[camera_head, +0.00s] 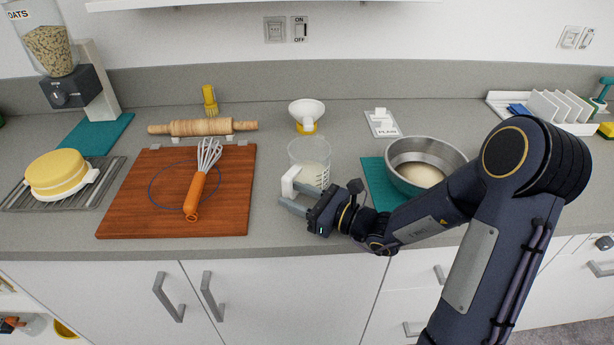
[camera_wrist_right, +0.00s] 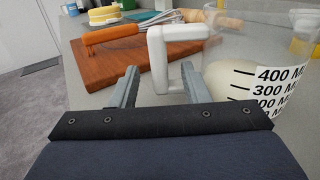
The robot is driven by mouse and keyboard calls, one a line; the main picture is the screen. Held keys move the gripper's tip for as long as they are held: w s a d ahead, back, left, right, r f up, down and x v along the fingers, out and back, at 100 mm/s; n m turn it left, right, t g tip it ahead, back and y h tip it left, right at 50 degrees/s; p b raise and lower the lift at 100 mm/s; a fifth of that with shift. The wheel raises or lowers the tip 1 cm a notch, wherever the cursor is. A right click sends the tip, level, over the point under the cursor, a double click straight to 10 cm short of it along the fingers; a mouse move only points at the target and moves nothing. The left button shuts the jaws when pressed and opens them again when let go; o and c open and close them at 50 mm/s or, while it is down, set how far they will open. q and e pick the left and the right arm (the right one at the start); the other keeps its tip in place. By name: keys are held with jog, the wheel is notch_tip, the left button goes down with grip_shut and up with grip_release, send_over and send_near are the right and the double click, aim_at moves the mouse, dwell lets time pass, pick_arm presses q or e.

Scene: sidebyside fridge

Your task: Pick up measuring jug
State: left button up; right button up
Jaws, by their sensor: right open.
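The measuring jug (camera_head: 312,157) is clear, with a white handle (camera_head: 290,181) and pale contents in its lower part. It stands upright on the grey counter, right of the wooden board. My right gripper (camera_head: 287,197) is open at the handle side of the jug. In the right wrist view the white handle (camera_wrist_right: 163,62) stands between and just beyond the two open fingers (camera_wrist_right: 158,88). There the jug's clear body (camera_wrist_right: 250,70), with black volume marks, is to the right of the fingers. I cannot tell if a finger touches the handle. My left gripper is not in view.
A wooden board (camera_head: 130,215) with an orange-handled whisk (camera_head: 195,192) lies left of the jug. A metal bowl (camera_head: 427,155) on a teal mat (camera_head: 374,185) stands to the right. A white funnel (camera_head: 306,112) is behind the jug. Bare counter lies in front.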

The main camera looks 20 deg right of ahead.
jog(key=x, duration=0.4)
jog(key=shift+w+a, duration=0.15)
jog(key=shift+w, duration=0.05)
jog(key=shift+c, duration=0.4)
grip_shut()
